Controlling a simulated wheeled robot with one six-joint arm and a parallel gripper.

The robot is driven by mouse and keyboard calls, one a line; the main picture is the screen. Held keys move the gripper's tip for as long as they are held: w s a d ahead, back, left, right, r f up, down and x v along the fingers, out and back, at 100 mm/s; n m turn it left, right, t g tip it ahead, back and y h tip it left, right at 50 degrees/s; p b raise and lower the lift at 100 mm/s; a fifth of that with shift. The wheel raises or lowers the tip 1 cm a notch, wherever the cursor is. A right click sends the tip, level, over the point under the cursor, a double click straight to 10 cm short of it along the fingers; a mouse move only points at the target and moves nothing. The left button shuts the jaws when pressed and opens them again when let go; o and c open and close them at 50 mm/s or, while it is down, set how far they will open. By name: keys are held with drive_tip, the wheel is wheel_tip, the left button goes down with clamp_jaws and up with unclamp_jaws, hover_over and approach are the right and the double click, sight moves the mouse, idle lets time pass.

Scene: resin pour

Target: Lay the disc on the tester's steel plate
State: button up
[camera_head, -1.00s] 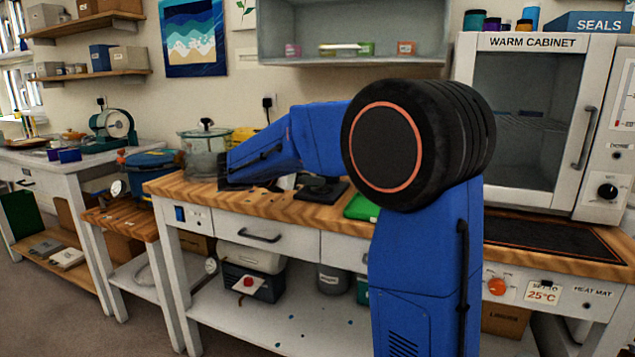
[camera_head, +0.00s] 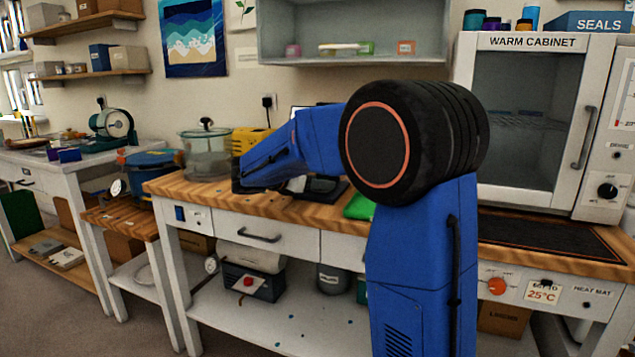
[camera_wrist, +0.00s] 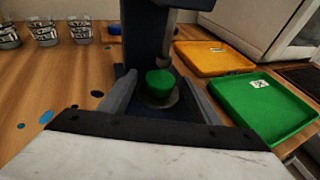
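In the wrist view the green disc (camera_wrist: 159,80) lies on the tester's round steel plate (camera_wrist: 160,102), close under the plunger. The tester (camera_wrist: 146,35) is a dark upright column on a dark base. My gripper (camera_wrist: 158,88) is open. One finger stands on each side of the disc, with a visible gap on both sides. In the head view my own arm hides the gripper and the disc; only a dark part of the tester's area shows behind the arm.
On the wooden bench (camera_wrist: 60,75), an orange tray (camera_wrist: 213,58) and a green tray (camera_wrist: 262,105) lie right of the tester. Several clear cups (camera_wrist: 45,32) stand at the back left. The warm cabinet (camera_head: 530,120) stands at the right.

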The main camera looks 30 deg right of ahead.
drive_tip(key=shift+r, duration=0.15)
drive_tip(key=shift+a+r, duration=0.1)
drive_tip(key=shift+a, duration=0.2)
drive_tip(key=v, duration=1.1)
drive_tip(key=shift+s+a+r, duration=0.15)
